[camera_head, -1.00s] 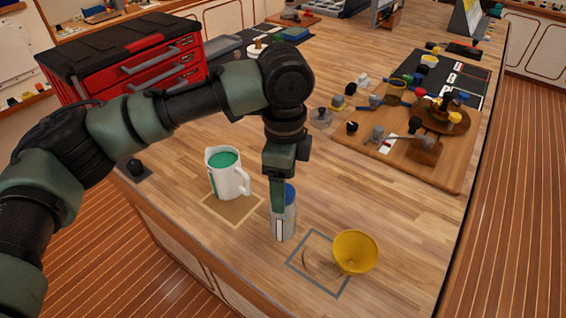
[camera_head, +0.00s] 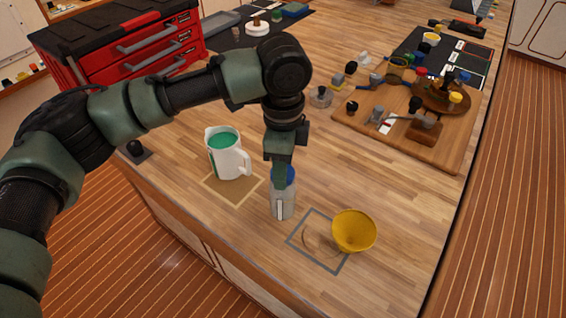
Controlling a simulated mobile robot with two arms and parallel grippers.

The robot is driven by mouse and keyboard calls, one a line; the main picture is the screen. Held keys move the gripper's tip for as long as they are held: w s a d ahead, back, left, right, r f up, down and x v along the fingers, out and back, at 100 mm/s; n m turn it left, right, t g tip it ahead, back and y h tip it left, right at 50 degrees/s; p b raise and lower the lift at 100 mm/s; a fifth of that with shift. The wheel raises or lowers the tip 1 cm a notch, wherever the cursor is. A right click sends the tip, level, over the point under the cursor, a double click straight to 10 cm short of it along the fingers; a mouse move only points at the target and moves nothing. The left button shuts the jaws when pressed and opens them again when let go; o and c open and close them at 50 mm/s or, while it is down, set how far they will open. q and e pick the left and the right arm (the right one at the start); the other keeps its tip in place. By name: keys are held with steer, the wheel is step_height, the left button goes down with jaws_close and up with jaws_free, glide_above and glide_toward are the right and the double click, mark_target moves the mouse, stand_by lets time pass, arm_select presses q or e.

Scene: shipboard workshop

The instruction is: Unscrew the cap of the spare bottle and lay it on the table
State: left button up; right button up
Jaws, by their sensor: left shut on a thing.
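The spare bottle (camera_head: 284,205) is a clear-grey upright bottle on the wooden table (camera_head: 390,200), near its front edge. Its blue cap (camera_head: 291,175) is at its top, partly hidden by my left gripper. My left gripper (camera_head: 280,183) points straight down from above and is shut on the cap. One finger covers the cap's left side. The contact at the far side is hidden. My right gripper is not in view.
A white jug (camera_head: 228,160) with green contents stands on a tan square left of the bottle. A wooden board (camera_head: 440,153) with several small parts lies farther right.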

arm_select(q)
steer(key=shift+r+n+p, duration=0.1)
steer(key=shift+n+p, duration=1.6)
steer(key=shift+p, duration=0.35)
steer(key=shift+n, duration=0.3)
steer(key=o, duration=1.8)
steer(key=shift+o, duration=0.2)
steer(key=shift+p, duration=0.3)
